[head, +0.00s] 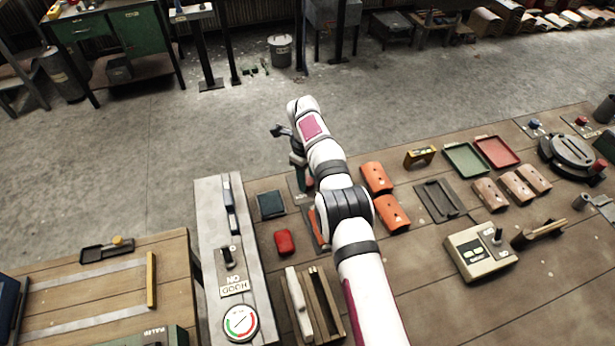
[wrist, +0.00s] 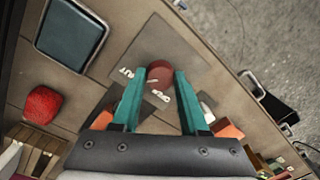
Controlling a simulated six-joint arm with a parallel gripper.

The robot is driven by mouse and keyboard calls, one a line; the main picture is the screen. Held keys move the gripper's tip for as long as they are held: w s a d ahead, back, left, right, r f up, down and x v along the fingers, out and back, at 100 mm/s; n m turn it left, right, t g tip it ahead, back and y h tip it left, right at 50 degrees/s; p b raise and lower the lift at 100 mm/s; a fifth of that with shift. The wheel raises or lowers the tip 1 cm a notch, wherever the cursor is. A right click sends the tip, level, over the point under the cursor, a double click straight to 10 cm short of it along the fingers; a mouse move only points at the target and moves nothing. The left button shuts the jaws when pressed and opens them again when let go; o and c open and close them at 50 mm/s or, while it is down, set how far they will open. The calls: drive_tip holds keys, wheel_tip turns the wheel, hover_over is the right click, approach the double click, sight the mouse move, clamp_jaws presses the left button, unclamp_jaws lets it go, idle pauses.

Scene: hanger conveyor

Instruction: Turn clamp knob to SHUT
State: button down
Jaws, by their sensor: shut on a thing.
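The clamp knob (wrist: 159,76) is a round dark red knob on a grey plate (wrist: 185,60) in the wrist view. White lettering ending in "UT" (wrist: 126,72) lies to its left, and "OPEN" (wrist: 160,95) lies just below it. My gripper (wrist: 160,72) has two teal fingers, one on each side of the knob, and is shut on it. Which label the knob points at cannot be told.
A dark square tray (head: 270,205) and a red block (head: 284,242) lie left of my arm; the tray also shows in the wrist view (wrist: 72,35). Orange curved pieces (head: 376,178) lie close on the right. A grey panel (head: 215,195) with a gauge stands further left.

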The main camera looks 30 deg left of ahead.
drive_tip(key=shift+d, duration=0.1)
idle(0.3)
drive_tip(key=shift+c, duration=2.1)
unclamp_jaws()
wheel_tip(320, 180, up, 12)
drive_tip(key=shift+s, duration=0.3)
